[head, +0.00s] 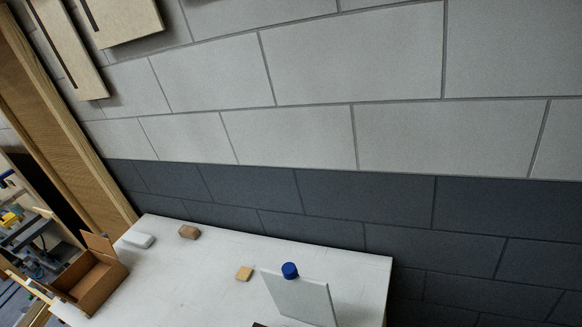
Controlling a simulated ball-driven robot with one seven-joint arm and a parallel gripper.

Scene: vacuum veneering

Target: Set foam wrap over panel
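A white-topped table (215,262) stands low in the view against the wall. A thin pale grey-white panel (300,298) is at its front right, seemingly tilted, its lower part cut off by the picture's edge. A small white rounded block (138,240) lies at the table's far left corner; I cannot tell whether it is the foam wrap. No sheet of wrap shows clearly over the panel. My gripper is not in view.
A blue cap-like object (290,270) sits at the panel's top edge. A brown block (189,232) and a tan block (244,273) lie on the table. An open cardboard box (93,275) is at the left edge. The table's middle is clear.

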